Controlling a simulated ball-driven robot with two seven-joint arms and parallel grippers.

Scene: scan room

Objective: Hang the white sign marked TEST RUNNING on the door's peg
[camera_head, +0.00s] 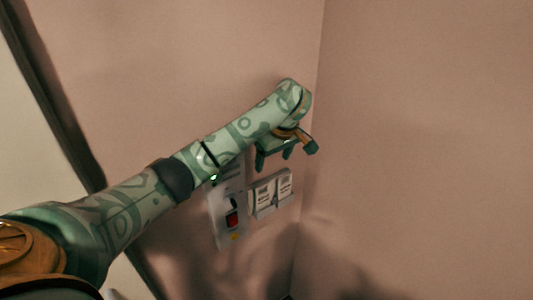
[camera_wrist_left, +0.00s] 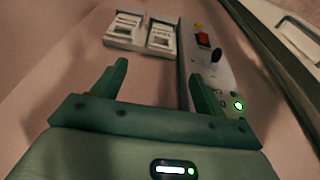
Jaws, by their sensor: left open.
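Two small white plates with dark print (camera_head: 263,194) sit side by side in a pale holder on the pink wall. They also show in the left wrist view (camera_wrist_left: 127,27). Their print is too small to read, so I cannot tell if either is the TEST RUNNING sign. My left gripper (camera_head: 273,158) is open and empty, its fingers pointing down, just above the holder in the head view. In the left wrist view, its two green fingers (camera_wrist_left: 158,72) stand apart, with the holder beyond them. No peg can be made out. My right gripper is out of view.
A pale control panel (camera_head: 229,213) with a red switch, a black knob and a green light is on the wall left of the holder. A wall corner is close on the right. A dark upright strip (camera_head: 52,95) edges a pale surface at the left.

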